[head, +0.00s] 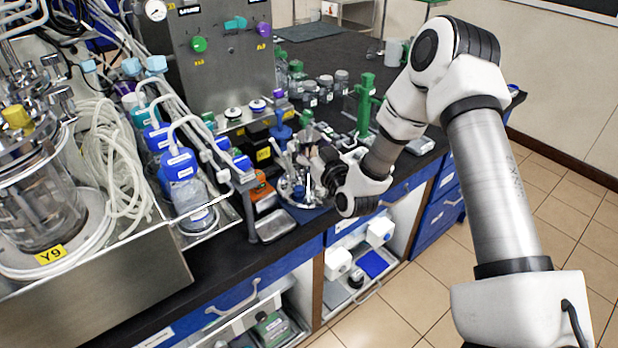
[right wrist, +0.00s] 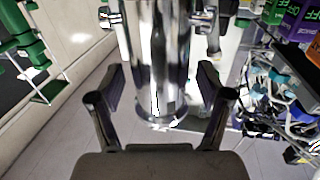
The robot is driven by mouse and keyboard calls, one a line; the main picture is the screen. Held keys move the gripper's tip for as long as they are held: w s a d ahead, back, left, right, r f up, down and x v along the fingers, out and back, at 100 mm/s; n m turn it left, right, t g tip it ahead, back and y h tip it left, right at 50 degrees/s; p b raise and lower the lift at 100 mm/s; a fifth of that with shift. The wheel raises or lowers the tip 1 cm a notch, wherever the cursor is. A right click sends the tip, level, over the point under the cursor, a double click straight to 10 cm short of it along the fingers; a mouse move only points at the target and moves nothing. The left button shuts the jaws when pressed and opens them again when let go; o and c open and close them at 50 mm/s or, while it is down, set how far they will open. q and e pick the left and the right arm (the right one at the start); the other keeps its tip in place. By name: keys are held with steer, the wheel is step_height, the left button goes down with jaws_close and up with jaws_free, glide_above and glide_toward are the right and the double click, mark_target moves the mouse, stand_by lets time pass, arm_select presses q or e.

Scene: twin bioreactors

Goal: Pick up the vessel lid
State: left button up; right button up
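The vessel lid (head: 290,192) is a shiny metal disc with upright metal fittings. It rests on the dark bench near the front edge, partly hidden by my right gripper. My right gripper (head: 316,172) reaches in from the right beside the lid's fittings. In the right wrist view, the right gripper (right wrist: 160,88) is open, its two fingers on either side of a shiny metal column (right wrist: 158,50). That column appears to belong to the lid's fittings. I cannot tell whether a finger touches it. My left gripper is not in view.
A glass vessel (head: 38,205) marked Y9 and blue-capped bottles (head: 180,168) stand left. A grey tray (head: 272,225) lies left of the lid. A green stand (head: 364,105) and small jars (head: 326,90) are behind. Open floor (head: 425,285) lies in front of the bench.

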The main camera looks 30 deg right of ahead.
jaws_close()
steer(key=shift+w+r, duration=0.1)
steer(key=shift+w, duration=0.05)
steer(key=shift+r, duration=0.15)
